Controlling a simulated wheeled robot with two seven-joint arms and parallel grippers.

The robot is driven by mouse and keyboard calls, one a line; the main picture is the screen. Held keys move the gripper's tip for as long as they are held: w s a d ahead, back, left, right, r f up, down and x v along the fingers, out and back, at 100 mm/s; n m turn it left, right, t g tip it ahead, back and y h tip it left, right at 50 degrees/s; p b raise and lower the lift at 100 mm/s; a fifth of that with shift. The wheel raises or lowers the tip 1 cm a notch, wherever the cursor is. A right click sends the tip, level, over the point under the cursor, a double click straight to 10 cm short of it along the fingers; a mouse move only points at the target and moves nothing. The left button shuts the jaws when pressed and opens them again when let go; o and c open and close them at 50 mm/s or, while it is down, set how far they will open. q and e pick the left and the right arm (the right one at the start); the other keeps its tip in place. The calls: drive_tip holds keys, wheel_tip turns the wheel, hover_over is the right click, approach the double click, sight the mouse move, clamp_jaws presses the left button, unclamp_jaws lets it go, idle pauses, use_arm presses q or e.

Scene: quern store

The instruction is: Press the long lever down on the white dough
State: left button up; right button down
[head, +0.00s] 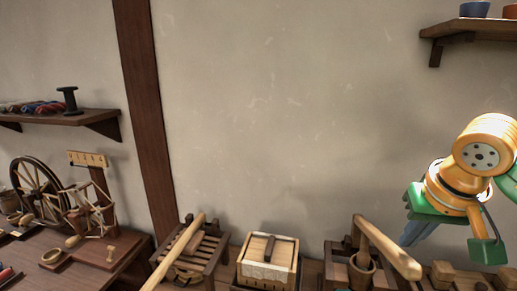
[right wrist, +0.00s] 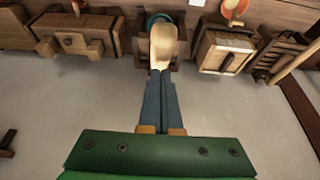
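A long pale wooden pole (head: 178,251) slants across a dark slatted frame (head: 214,247). A thicker wooden lever (head: 388,249) with a rounded end rises toward the back of a dark frame at the right. This rounded end also shows in the right wrist view (right wrist: 167,43). I cannot tell which is the task's long lever. I cannot make out any white dough. My right gripper (head: 407,240) is shut, its blue fingers (right wrist: 158,73) together and pointing at the thick lever's rounded end. I cannot tell whether they touch it. My left gripper is out of view.
A lidded wooden box (head: 267,258) stands between the two frames. A wooden cup (head: 361,268) is beside the thick lever. A spinning wheel (head: 38,190) stands at the left. Shelves hang on the wall, with a blue bowl (head: 474,10) at upper right.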

idle(0.3)
drive_tip(key=shift+f+b, duration=0.6)
drive_tip(key=shift+f, duration=0.15)
drive_tip(key=shift+r, duration=0.1)
drive_tip(key=shift+p, duration=0.35)
